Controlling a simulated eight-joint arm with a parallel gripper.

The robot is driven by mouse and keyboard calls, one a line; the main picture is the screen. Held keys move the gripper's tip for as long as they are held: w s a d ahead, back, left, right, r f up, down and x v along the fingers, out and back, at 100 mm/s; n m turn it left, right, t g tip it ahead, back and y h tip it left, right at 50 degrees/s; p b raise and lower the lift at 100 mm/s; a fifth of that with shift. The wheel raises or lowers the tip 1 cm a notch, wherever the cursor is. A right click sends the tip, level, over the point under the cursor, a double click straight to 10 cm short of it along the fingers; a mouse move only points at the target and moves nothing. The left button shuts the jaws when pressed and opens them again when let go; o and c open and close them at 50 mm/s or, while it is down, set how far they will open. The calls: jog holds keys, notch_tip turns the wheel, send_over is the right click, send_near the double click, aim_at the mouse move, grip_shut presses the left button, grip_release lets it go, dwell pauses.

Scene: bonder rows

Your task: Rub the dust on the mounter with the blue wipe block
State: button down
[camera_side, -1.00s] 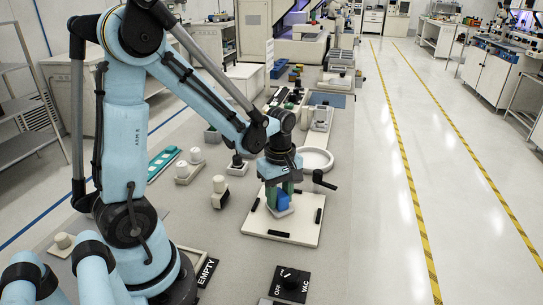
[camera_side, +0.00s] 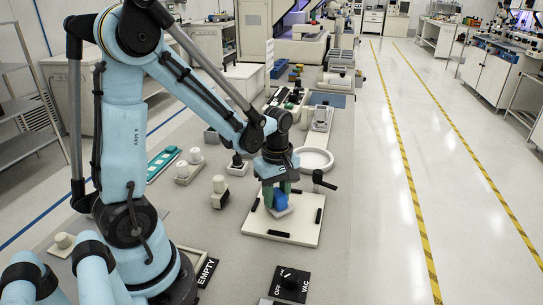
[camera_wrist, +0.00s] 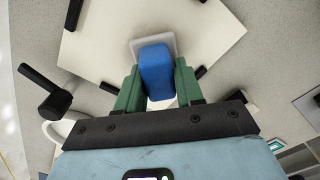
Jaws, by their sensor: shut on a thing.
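My gripper (camera_side: 279,187) points down and its green fingers are shut on the blue wipe block (camera_side: 282,201). In the wrist view the block (camera_wrist: 155,72) sits between the two fingers (camera_wrist: 156,92), with a pale grey pad (camera_wrist: 140,45) at its lower end. The block is over the left-middle part of a cream plate with black bars (camera_side: 300,225), which I take to be the mounter. The pad appears to be at the plate surface, but I cannot tell if it touches. The plate also shows in the wrist view (camera_wrist: 205,38). I cannot make out any dust.
A black lever (camera_side: 322,181) stands at the plate's far right corner. A white ring (camera_side: 315,160) lies behind it. A white knob on a base (camera_side: 219,189) is to the left. An OFF/VAC switch (camera_side: 290,284) and EMPTY sign (camera_side: 207,271) are in front.

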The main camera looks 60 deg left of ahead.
aim_at(294, 214)
jog(key=shift+w+d+f, duration=0.1)
jog(key=shift+w+d, duration=1.55)
jog(key=shift+d, duration=0.05)
jog(key=shift+s+d, duration=0.1)
jog(key=shift+s, duration=0.1)
jog(key=shift+s+a, duration=2.55)
jog(key=shift+w+d, duration=2.6)
notch_tip(294, 214, up, 6)
